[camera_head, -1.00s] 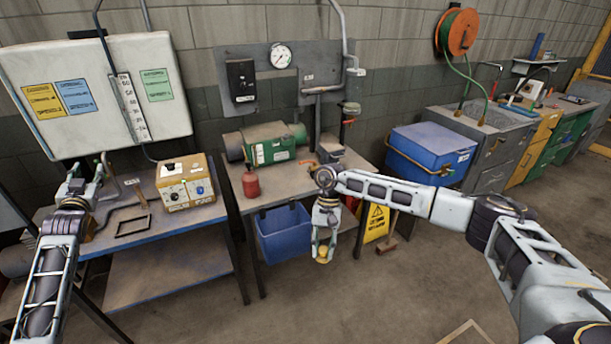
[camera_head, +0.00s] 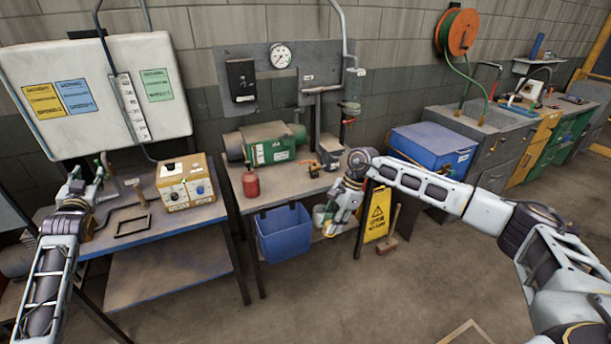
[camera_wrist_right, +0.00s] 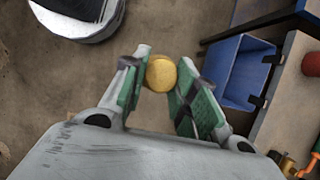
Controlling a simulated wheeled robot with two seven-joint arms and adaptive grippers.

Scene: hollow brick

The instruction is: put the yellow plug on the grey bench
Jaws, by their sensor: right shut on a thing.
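The yellow plug (camera_wrist_right: 161,73) is round and sits between the fingertips of my right gripper (camera_wrist_right: 160,82), which is shut on it. In the head view my right gripper (camera_head: 326,220) hangs in front of the middle bench, right of the blue bin; I cannot make out the plug there. The grey bench seems to be this middle bench, with a worn grey-brown top (camera_head: 285,187). My left gripper (camera_head: 88,182) is over the left bench, and its finger opening is too small to tell.
A red canister (camera_head: 251,184) and a green motor (camera_head: 268,150) stand on the middle bench. A blue bin (camera_head: 284,232) hangs at its front. A yellow sign (camera_head: 376,213) and a blue chest (camera_head: 432,148) are to the right. The bench's front strip is mostly clear.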

